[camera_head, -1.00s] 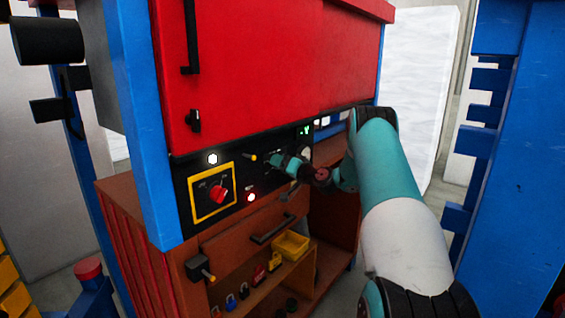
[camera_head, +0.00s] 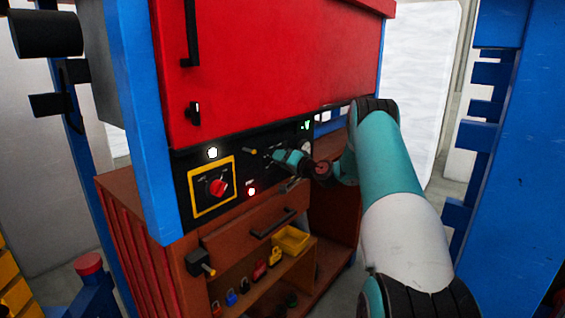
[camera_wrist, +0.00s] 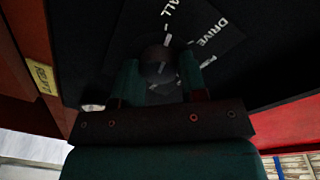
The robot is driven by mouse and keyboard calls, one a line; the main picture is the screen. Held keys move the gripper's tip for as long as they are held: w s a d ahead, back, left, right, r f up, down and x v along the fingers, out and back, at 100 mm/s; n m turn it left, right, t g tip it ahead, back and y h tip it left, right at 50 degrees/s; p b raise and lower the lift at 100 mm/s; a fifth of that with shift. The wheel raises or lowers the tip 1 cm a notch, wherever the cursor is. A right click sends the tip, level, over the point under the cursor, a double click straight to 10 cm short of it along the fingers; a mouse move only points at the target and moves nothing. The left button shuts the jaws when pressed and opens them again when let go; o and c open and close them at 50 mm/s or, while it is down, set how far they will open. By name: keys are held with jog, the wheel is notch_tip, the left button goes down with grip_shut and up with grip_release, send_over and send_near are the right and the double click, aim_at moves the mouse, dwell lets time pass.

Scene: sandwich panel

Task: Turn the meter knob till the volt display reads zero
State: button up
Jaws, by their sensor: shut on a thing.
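The meter knob (camera_wrist: 158,62) is a dark round knob on a black plate with white tick marks and the words "ALL" and "DRIVE" in the wrist view. My gripper (camera_wrist: 160,82) has its two teal fingers on either side of it, shut on it. In the head view my gripper (camera_head: 272,155) reaches the black panel (camera_head: 230,151), and its tips hide the knob. The volt display (camera_head: 307,126) is a small green-lit readout above my gripper; its digits are too small to read.
Below are a drawer handle (camera_head: 273,224), a yellow bin (camera_head: 291,240) and several padlocks. A blue rack (camera_head: 512,170) stands at right.

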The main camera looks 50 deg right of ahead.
jog(key=shift+d+m+g+b, duration=0.1)
jog(key=shift+m+g+b, duration=0.25)
jog(key=shift+m, duration=3.05)
jog(key=o, duration=0.9)
jog(key=shift+s, duration=0.15)
jog(key=s+b, duration=0.2)
jog(key=s, duration=0.3)
jog(key=s+b, duration=0.2)
jog(key=s, duration=0.4)
jog(key=s+r+b, duration=0.1)
jog(key=s+b, duration=0.2)
jog(key=s, duration=0.3)
jog(key=shift+s+r, duration=0.1)
